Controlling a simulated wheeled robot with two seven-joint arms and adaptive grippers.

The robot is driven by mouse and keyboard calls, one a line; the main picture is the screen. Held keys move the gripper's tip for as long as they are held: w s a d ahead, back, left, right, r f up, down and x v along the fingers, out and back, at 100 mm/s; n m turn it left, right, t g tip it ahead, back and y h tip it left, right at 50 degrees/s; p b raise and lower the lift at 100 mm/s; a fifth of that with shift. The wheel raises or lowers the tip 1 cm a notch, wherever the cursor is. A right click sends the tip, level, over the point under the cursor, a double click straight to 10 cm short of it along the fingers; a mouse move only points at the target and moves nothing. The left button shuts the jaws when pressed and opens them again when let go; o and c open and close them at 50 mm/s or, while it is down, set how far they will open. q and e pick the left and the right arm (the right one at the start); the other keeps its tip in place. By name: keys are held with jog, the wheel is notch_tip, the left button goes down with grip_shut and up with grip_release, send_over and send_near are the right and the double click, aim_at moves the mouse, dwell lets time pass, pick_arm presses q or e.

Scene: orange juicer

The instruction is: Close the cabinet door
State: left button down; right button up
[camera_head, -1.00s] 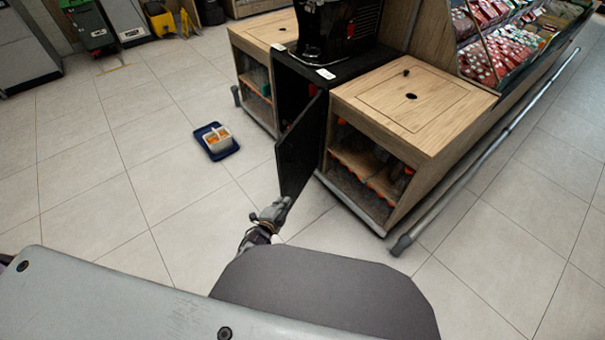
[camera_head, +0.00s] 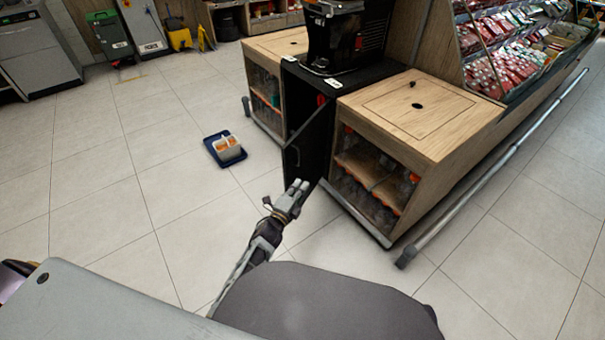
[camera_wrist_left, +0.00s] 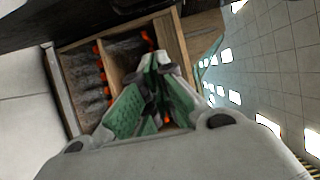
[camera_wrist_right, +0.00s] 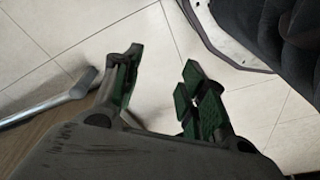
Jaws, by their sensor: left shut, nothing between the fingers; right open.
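The black cabinet door (camera_head: 310,150) stands below the juicer (camera_head: 345,38), between two wooden cabinets. It looks ajar and angled out from the black cabinet (camera_head: 298,85); how far is hard to tell. My left gripper (camera_head: 297,187) is shut and empty, near the door's lower front edge. I cannot tell whether it touches the door. In the left wrist view its closed fingers (camera_wrist_left: 158,65) point toward a wooden cabinet with orange bottle caps. My right gripper (camera_wrist_right: 162,70) is open and empty over the floor; it is out of the head view.
The right wooden cabinet (camera_head: 425,115) and a low grey rail (camera_head: 480,180) lie to the right. The left wooden cabinet (camera_head: 265,85) stands behind.

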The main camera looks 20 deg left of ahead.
pick_arm(q)
jog(key=w+a+b, duration=0.1)
jog(key=w+b, duration=0.1)
jog(key=w, duration=0.9)
jog(key=shift+w+a, duration=0.2)
jog(key=shift+a, duration=0.15)
pick_arm(e)
jog(key=shift+w+a+r, duration=0.15)
jog(key=shift+a+r, duration=0.05)
jog(key=shift+r, duration=0.65)
jog(key=shift+w+a+r, duration=0.1)
jog(key=shift+a+r, duration=0.1)
jog(key=shift+r, duration=0.6)
pick_arm(q)
jog(key=shift+a, duration=0.25)
pick_arm(e)
jog(key=shift+w+r+t, duration=0.15)
jog(key=shift+w+t, duration=0.1)
jog(key=shift+t, duration=0.05)
